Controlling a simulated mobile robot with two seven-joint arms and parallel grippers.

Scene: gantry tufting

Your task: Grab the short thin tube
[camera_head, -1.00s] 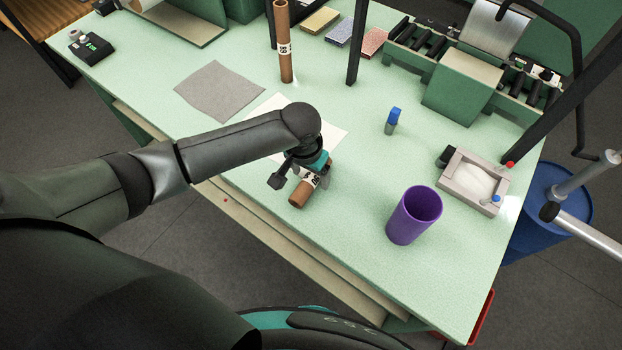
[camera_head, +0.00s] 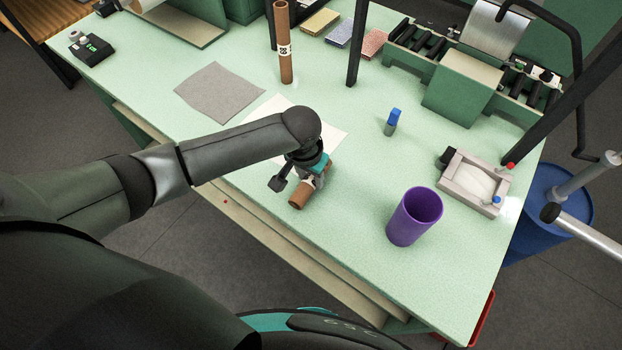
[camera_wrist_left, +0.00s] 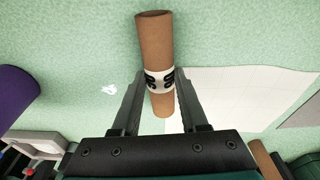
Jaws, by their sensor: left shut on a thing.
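The short thin tube (camera_head: 299,198) is a brown cardboard tube with a white label band carrying black marks. It lies on the green table close to its front edge. My left gripper (camera_head: 312,181) is over the tube, with its fingers shut on it around the label. In the left wrist view the tube (camera_wrist_left: 155,38) passes between the two fingers of my left gripper (camera_wrist_left: 160,88), held at the white band. Part of the tube is hidden under the gripper in the head view. My right gripper is not in view.
A taller brown tube (camera_head: 284,45) stands upright at the back. A purple cup (camera_head: 414,217), a blue-capped bottle (camera_head: 391,123) and a tray of white material (camera_head: 474,183) stand to the right. White paper (camera_head: 268,106) and a grey sheet (camera_head: 219,92) lie behind the gripper.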

